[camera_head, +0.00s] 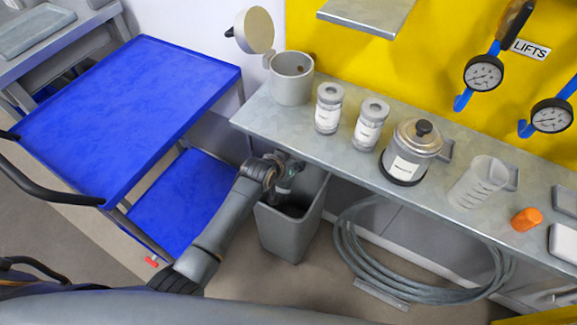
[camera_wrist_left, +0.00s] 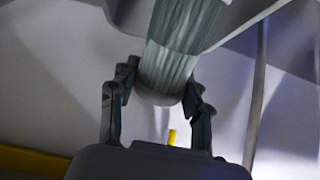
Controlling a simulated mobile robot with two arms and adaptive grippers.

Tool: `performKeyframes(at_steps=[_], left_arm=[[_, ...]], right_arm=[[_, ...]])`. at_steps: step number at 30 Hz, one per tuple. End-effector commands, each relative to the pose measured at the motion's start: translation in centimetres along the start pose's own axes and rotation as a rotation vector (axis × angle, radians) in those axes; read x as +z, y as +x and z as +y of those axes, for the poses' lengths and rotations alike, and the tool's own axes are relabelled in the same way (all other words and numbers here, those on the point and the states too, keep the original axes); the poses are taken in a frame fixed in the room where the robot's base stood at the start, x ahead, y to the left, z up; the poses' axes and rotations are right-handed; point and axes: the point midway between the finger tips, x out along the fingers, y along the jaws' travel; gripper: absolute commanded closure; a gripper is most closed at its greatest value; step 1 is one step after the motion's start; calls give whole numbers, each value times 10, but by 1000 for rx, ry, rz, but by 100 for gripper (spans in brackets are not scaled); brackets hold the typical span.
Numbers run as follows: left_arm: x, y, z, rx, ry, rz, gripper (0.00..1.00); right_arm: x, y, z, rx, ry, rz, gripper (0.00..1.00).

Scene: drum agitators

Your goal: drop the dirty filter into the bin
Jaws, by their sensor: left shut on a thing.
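The grey bin (camera_head: 284,232) stands on the floor below the bench's left end, open at the top with a dark inside. My left gripper (camera_head: 287,176) is over the bin's opening, near the bench's front edge. In the left wrist view my left gripper (camera_wrist_left: 160,100) is shut on the dirty filter (camera_wrist_left: 175,60), a grey-green streaked cylinder. The filter also shows in the head view as a small greenish piece (camera_head: 287,184) at the fingers, partly hidden by the gripper. My right gripper is not in view.
A grey bench (camera_head: 340,155) carries an open lidded pot (camera_head: 292,78), two labelled jars, a metal canister (camera_head: 411,150), a clear beaker (camera_head: 478,182) and an orange cap (camera_head: 526,219). A blue cart (camera_head: 130,105) stands left.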

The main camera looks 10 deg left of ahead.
Motion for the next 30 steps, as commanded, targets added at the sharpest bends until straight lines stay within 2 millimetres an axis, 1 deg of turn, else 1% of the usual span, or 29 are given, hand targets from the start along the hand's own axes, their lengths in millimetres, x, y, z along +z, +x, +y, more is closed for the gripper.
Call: performKeyframes(at_steps=[6,7,10,11,19,23,26,30], left_arm=[[0,0,0,0,0,0,84],[0,0,0,0,0,0,50],[0,0,0,0,0,0,30],[0,0,0,0,0,0,26],[0,0,0,0,0,0,26],[0,-3,0,0,0,0,26],[0,-12,0,0,-1,1,26],[0,-34,0,-1,1,2,26]], right_arm=[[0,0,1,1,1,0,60],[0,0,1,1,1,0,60],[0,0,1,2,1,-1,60],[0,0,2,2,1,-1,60],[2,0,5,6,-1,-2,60],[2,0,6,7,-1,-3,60],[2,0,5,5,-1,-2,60],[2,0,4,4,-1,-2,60]])
